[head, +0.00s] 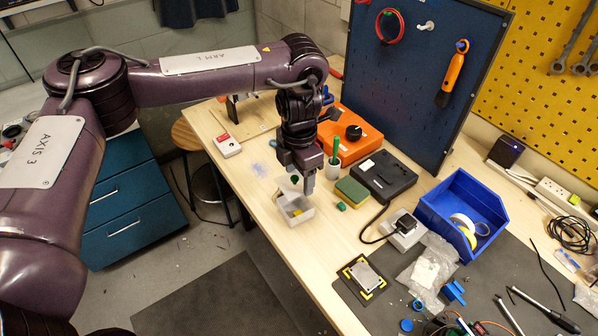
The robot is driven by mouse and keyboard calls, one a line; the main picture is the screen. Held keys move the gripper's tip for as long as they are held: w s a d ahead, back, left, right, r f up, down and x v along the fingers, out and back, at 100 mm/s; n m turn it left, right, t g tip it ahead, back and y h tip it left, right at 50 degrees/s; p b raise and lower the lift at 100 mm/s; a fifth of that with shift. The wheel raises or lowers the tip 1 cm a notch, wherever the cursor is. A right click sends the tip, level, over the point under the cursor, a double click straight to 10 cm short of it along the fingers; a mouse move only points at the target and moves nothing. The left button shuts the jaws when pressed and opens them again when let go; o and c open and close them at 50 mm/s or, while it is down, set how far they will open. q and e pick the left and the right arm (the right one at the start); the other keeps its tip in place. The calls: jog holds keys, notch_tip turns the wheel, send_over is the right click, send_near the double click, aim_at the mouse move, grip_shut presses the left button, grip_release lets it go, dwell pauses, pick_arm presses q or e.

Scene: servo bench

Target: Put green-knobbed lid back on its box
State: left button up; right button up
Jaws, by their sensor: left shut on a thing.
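A small whitish open box (293,216) stands on the bench near its left edge, with something yellow inside. My left gripper (309,187) points down over the box's back right side. It is shut on what looks like the lid (287,186), a pale flat piece just behind and above the box's open top. A small spot of green shows by the fingers; the grip on the knob is mostly hidden. I cannot tell if the lid touches the box. My right gripper is not in view.
A small green piece (341,205) lies right of the box. A green-and-yellow sponge (352,191), a cup with a green pen (333,168) and a black device (384,176) stand close by. A blue bin (452,187) is farther right. Bare wood lies in front of the box.

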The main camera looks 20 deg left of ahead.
pick_arm(q)
jog(key=shift+f+b, duration=2.8)
jog(key=shift+f, duration=0.4)
jog(key=shift+f, duration=0.15)
jog(key=shift+p, duration=0.4)
jog(key=o, duration=1.3)
